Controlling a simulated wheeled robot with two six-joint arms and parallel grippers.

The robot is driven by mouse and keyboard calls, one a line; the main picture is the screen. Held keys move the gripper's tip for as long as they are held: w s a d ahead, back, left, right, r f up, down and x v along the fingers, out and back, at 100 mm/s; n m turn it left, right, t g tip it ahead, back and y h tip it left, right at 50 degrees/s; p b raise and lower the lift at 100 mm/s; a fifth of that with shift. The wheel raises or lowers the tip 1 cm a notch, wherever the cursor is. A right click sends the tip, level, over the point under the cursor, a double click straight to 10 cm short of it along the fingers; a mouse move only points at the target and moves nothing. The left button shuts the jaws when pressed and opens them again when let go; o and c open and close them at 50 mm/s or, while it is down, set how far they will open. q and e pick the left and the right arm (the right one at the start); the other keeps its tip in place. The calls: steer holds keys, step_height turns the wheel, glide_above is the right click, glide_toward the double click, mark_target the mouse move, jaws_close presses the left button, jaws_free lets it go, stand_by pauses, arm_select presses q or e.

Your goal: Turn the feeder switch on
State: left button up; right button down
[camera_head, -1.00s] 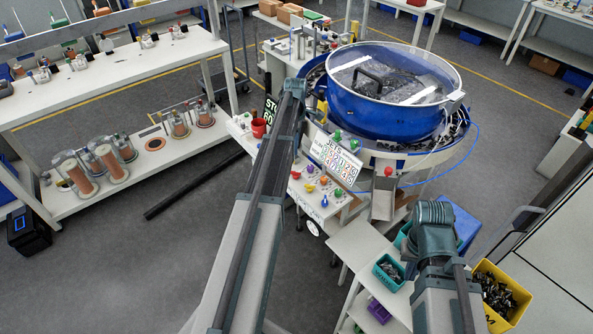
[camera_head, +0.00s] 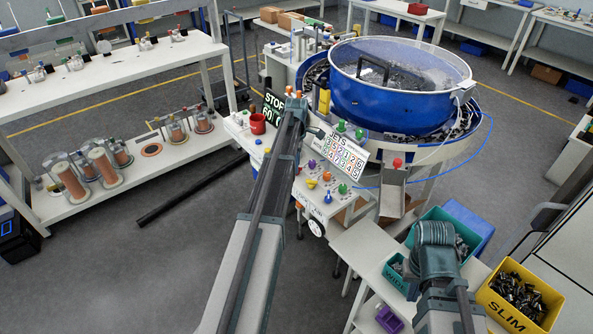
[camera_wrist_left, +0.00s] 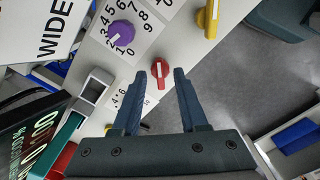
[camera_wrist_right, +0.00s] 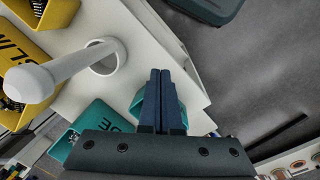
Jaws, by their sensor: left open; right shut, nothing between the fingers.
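The control panel (camera_head: 318,210) in front of the bowl feeder (camera_head: 390,105) carries several coloured knobs. In the left wrist view a red knob (camera_wrist_left: 161,68) lies just beyond and between the fingertips of my left gripper (camera_wrist_left: 160,80), which is open and empty. I cannot tell whether it touches the knob. A purple dial (camera_wrist_left: 120,34) and a yellow knob (camera_wrist_left: 208,18) are farther up. I cannot read which control is the feeder switch. In the head view my left arm hides part of the panel. My right gripper (camera_wrist_right: 160,82) is shut and empty, above the side table.
A dark STOP display (camera_head: 272,106), a red cup (camera_head: 257,124) and a white number card (camera_head: 342,152) stand on the panel. A yellow SLIM bin (camera_head: 518,312) and a teal bin (camera_head: 462,222) are near my right arm.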

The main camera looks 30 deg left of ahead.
arm_select(q)
steer(key=shift+f, duration=0.15)
steer(key=shift+c, duration=0.3)
arm_select(e)
steer(key=shift+f, duration=0.15)
arm_select(q)
jaws_close()
steer(key=m, duration=0.8)
steer(key=shift+m, duration=0.3)
steer(key=m, duration=0.4)
steer(key=shift+m, duration=2.5)
